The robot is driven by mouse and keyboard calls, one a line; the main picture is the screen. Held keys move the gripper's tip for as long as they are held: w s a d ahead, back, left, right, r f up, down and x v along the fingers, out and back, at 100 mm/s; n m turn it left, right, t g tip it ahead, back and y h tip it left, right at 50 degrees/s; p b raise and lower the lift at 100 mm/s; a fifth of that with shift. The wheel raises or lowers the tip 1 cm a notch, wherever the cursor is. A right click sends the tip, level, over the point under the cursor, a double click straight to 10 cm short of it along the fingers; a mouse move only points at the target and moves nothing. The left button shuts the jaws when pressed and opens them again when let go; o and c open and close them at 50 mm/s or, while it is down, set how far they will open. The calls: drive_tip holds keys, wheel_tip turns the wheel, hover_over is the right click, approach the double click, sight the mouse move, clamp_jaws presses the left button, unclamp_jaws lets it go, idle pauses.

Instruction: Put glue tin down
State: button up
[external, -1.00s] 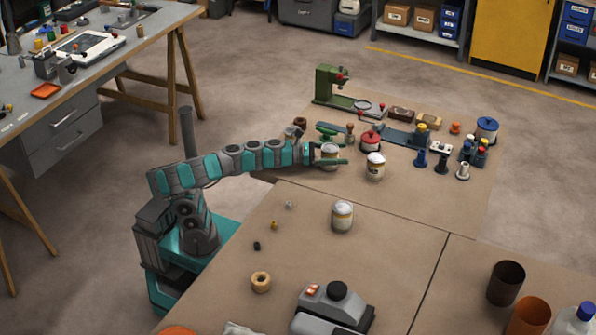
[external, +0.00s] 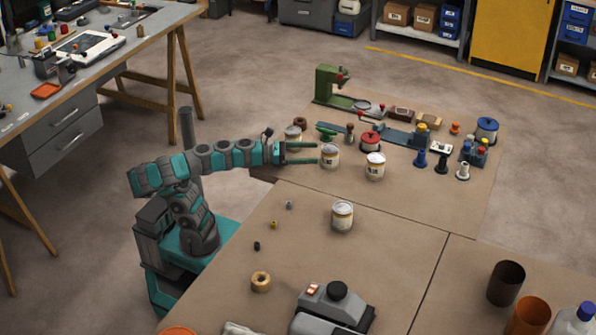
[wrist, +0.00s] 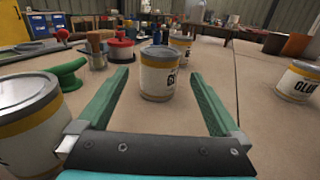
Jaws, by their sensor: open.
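A white glue tin with a grey lid and yellow bands (external: 329,156) stands upright on the brown bench top. My gripper (external: 302,153) is open and empty just left of this tin in the external view. In the wrist view the same tin (wrist: 159,73) stands ahead, centred between the two green fingers and a little beyond their tips. Similar tins stand nearby: one to its right (external: 375,166), one nearer the front (external: 342,216), and one partly hidden behind my wrist (external: 293,134). That last one looks close to the left finger in the wrist view (wrist: 30,125).
A red-topped spool (external: 369,142), a green-topped stand (external: 326,129) and a green press (external: 333,86) stand behind the tins. Several blue, black and white spools stand to the right. A tan ring (external: 260,282) lies in front. Bare bench lies around the front tin.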

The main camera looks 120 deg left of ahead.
drive_tip(key=shift+v, duration=1.05)
drive_tip(key=shift+a, duration=0.1)
